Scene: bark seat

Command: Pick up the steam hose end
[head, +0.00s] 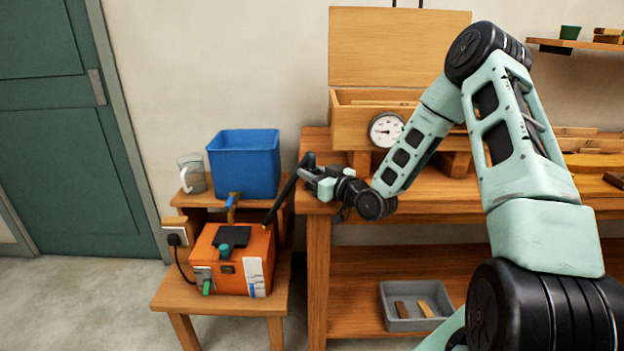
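The black steam hose (283,197) rises at a slant from the right side of the orange steam box (232,258). Its upper end is near the left edge of the wooden bench. My gripper (305,172) reaches in from the right, with its fingers pointing left at the hose's upper end. The dark fingers and the black hose overlap in the head view. I cannot tell whether the fingers touch the hose or have closed on it.
A blue tank (245,163) and a clear jug (191,173) stand on a raised shelf behind the steam box. A wooden chest (362,128) with a dial gauge (385,130) stands on the bench (318,235). A grey tray (403,322) is on the lower shelf.

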